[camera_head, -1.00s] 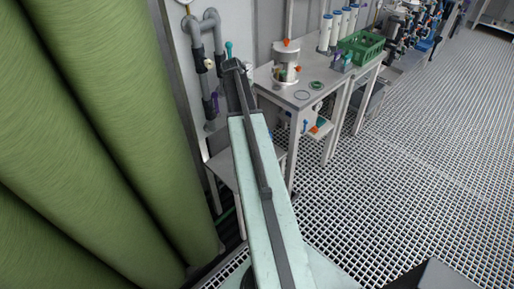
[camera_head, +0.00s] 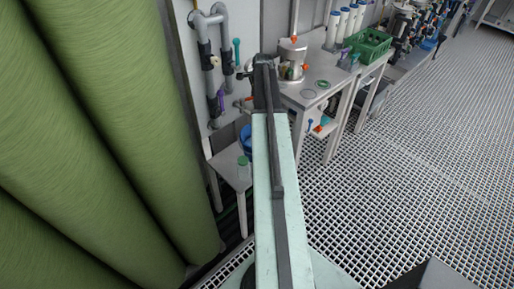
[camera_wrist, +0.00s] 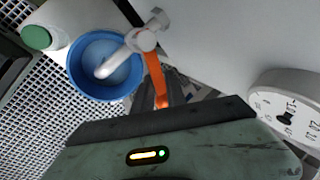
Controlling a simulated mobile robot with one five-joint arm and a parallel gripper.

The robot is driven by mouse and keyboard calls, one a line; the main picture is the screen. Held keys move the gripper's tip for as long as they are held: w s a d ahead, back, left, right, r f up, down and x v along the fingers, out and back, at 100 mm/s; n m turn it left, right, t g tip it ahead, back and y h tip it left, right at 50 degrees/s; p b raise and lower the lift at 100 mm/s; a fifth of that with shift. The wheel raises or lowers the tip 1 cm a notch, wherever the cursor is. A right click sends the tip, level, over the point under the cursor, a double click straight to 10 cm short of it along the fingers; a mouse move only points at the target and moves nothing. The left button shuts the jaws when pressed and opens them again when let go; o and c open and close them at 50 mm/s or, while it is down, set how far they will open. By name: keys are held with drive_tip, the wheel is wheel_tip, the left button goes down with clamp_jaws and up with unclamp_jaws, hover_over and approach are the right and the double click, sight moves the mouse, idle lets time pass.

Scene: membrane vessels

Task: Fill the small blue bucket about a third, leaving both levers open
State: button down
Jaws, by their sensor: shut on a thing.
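The small blue bucket (camera_wrist: 88,78) shows upper left in the wrist view, with a white tap spout (camera_wrist: 128,48) reaching over it. Its inside looks pale; I cannot tell the liquid level or whether a stream is running. An orange lever (camera_wrist: 153,68) runs from the tap down to my gripper (camera_wrist: 160,98), which is shut on its lower end. In the head view the bucket (camera_head: 246,136) stands on a low grey table, partly behind my arm. My gripper is hidden there. A teal lever (camera_head: 236,50) and a purple lever (camera_head: 220,98) are on the wall pipes.
A green-lidded bottle (camera_head: 243,166) stands close to the bucket on the low table (camera_head: 222,160). A round white dial (camera_wrist: 285,108) is at the right in the wrist view. A higher bench carries a green crate (camera_head: 368,46). Green rolls fill the left; grated floor is open at right.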

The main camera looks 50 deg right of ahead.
drive_tip(key=w+n+y, duration=0.1)
drive_tip(key=n, duration=0.1)
drive_tip(key=w+n+y, duration=0.1)
drive_tip(key=n, duration=0.2)
drive_tip(key=w+n, duration=0.1)
drive_tip(key=n, duration=0.1)
drive_tip(key=shift+w+d+r+t+y, duration=0.25)
drive_tip(key=shift+w+d+t+y, duration=0.05)
drive_tip(key=shift+d+t+y, duration=0.1)
drive_tip(key=c, duration=1.4)
unclamp_jaws()
drive_tip(key=shift+a, duration=0.1)
drive_tip(key=shift+r, duration=0.1)
